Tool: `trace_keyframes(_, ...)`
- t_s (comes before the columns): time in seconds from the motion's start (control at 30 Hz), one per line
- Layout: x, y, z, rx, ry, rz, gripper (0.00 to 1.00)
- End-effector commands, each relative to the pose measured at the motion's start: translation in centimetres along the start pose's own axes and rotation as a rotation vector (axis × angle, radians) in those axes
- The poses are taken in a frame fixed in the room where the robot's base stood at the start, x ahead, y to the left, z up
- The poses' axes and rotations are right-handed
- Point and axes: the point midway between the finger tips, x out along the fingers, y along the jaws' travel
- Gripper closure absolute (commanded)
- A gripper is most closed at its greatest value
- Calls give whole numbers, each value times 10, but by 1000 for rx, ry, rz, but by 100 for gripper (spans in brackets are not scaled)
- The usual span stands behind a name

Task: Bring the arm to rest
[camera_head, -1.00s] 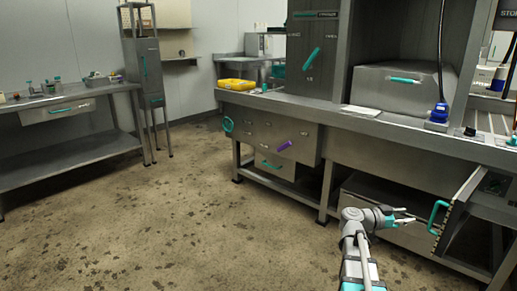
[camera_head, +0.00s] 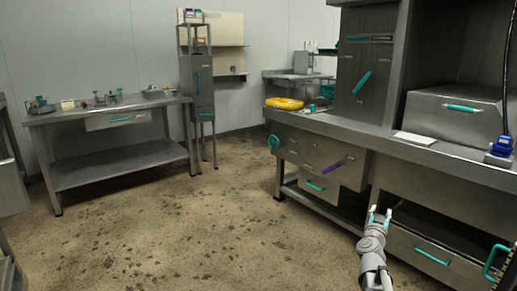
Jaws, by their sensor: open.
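My gripper (camera_head: 380,215) is at the lower right, on the end of my arm, with its fingers pointing up and away from me. Its two fingers stand apart and nothing shows between them. It is in front of the long steel bench (camera_head: 440,157), near the lower drawer with a teal handle (camera_head: 432,255). I cannot tell from this view how far it is from the bench.
An open drawer's teal handle (camera_head: 494,262) juts out at the lower right edge. A purple lever (camera_head: 334,165) sticks out of the bench front. A steel side table (camera_head: 110,165) stands at the left. The floor (camera_head: 190,235) between is clear.

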Motion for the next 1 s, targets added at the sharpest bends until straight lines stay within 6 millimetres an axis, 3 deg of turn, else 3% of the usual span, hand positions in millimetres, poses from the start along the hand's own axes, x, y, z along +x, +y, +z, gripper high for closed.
trace_keyframes(0.2, -24, -70, 11, 3, -127, -275, 46)
trace_keyframes(0.5, -80, -141, 44, -23, -399, -572, 46)
trace_keyframes(0.73, -135, -170, 74, -74, -667, -716, 46)
trace_keyframes(1.0, -205, -173, 104, -167, -1021, -767, 46)
